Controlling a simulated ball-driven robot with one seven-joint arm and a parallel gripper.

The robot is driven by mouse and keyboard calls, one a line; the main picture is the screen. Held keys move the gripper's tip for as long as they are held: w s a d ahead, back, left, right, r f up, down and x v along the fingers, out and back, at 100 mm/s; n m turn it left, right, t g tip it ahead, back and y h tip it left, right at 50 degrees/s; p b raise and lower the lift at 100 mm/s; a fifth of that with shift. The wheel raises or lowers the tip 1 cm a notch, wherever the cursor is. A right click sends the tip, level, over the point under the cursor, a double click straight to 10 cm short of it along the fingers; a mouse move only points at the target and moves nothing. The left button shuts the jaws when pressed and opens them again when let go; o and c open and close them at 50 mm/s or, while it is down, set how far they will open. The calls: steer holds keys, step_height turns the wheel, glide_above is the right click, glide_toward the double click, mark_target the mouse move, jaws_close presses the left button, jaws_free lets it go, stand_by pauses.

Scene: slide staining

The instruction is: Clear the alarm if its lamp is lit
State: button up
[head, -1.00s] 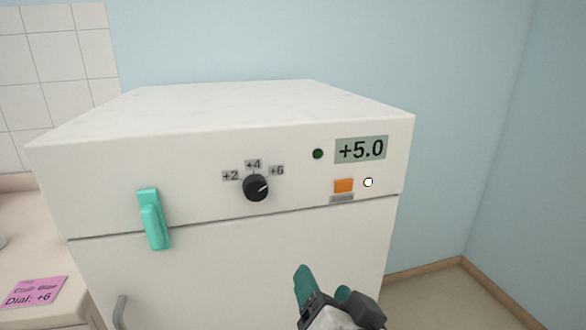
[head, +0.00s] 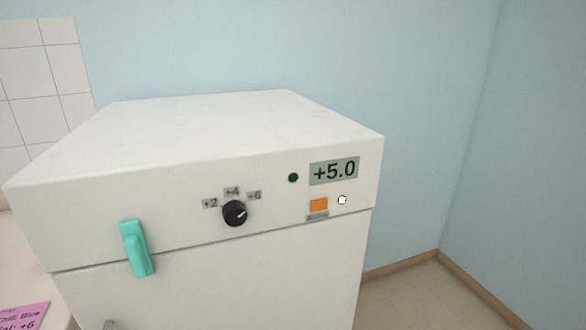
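The white refrigerator (head: 215,275) has a control panel along its upper front. A grey label (head: 317,217) below the button is too small to read. A dark green round lamp (head: 293,178) left of the display looks unlit. The display (head: 334,171) reads +5.0. The black dial (head: 235,213) is marked +2, +4, +6, its white pointer toward +6. My gripper is out of view.
A teal handle or latch (head: 137,249) sticks out at the left of the panel. A pink note (head: 24,317), partly cut off, lies on the counter at lower left and mentions the dial at +6. Open floor shows at right, by the blue walls.

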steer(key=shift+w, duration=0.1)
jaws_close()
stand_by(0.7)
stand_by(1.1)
